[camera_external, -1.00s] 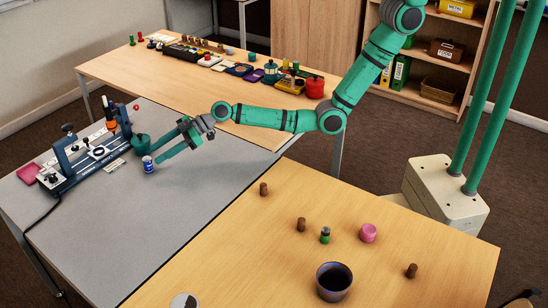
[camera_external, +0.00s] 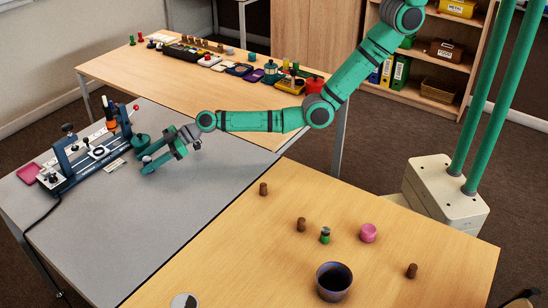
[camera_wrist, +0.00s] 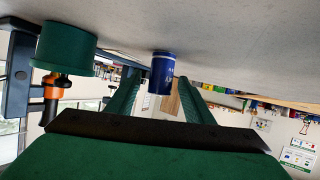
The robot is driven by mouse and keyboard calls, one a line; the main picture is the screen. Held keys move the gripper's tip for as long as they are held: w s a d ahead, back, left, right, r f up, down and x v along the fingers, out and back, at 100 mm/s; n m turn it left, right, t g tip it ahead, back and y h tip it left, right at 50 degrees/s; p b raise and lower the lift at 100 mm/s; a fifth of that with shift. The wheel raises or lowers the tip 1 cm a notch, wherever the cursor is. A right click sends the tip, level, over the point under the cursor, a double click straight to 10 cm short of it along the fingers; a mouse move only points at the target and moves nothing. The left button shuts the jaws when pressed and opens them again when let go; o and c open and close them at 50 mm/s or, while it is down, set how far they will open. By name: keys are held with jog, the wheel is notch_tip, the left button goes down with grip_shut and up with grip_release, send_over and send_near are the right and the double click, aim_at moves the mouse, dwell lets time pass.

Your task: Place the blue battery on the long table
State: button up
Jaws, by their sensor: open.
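The blue battery (camera_wrist: 162,72) is a small upright cylinder with white lettering, standing on the grey table (camera_external: 190,190). In the external view a small part of the battery (camera_external: 147,158) shows, mostly hidden by my gripper. My gripper (camera_external: 149,163) is open, low over the grey table. In the wrist view, the battery appears between the two green fingers of my gripper (camera_wrist: 158,84), which are spread apart. I cannot tell whether a finger touches it. A long wooden table (camera_external: 130,70) stands behind, with many objects on it.
A dark green cylinder (camera_wrist: 65,47) stands close beside my gripper. A blue bench device (camera_external: 90,150) and pink tray (camera_external: 28,173) are at the left. The front wooden table (camera_external: 220,255) carries a dark bowl (camera_external: 333,282), a pink piece (camera_external: 368,232) and several small pegs.

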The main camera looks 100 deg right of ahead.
grip_shut()
jog(key=shift+r, duration=0.1)
